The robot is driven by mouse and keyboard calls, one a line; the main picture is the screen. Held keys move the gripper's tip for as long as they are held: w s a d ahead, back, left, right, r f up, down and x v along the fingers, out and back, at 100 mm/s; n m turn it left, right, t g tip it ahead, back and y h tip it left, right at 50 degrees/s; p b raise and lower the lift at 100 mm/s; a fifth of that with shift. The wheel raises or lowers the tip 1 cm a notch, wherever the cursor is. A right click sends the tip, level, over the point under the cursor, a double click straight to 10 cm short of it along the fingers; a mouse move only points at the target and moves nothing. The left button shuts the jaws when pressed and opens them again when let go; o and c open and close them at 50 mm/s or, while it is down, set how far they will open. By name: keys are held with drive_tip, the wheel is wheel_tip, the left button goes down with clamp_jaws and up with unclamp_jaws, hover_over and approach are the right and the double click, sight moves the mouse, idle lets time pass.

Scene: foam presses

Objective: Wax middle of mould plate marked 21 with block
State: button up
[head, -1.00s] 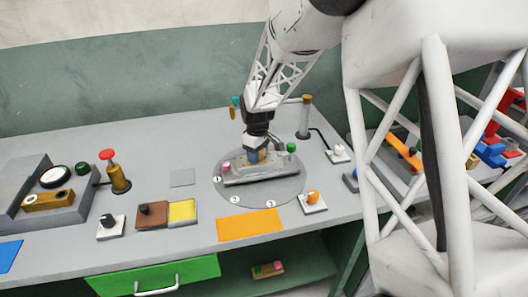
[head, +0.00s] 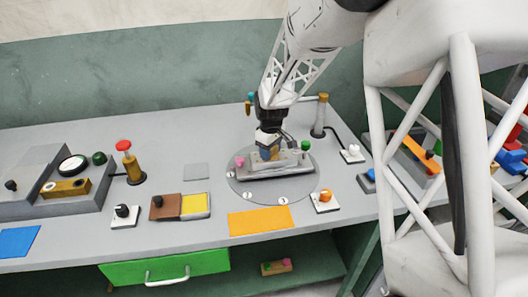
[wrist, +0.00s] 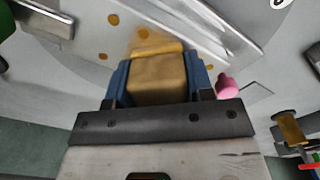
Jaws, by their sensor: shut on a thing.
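My gripper (head: 270,147) is over the round grey turntable, pointing down. It is shut on a tan block (wrist: 156,78), which shows between its blue fingers in the wrist view. The block's lower end is at the middle of the grey mould plate (head: 270,171); whether it touches is hard to tell. The plate lies on the turntable with a pink knob (head: 240,162) at its left and a green knob (head: 306,146) at its right. In the wrist view a tan smear and several tan spots show beyond the block. No number 21 is legible.
White round tags sit on the turntable's rim (head: 312,194). An orange mat (head: 258,221) lies in front, with an orange-knobbed switch (head: 325,200) to the right. A brown-and-yellow box (head: 181,206) stands left. A post (head: 320,115) rises behind right.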

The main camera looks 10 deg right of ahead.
sight(281, 155)
drive_tip(key=shift+d, duration=1.8)
drive_tip(key=shift+a, duration=3.8)
drive_tip(key=shift+d, duration=3.8)
drive_tip(key=shift+d+r, duration=0.15)
drive_tip(key=shift+r, duration=0.1)
wheel_tip(281, 155, up, 8)
drive_tip(key=shift+f, duration=0.2)
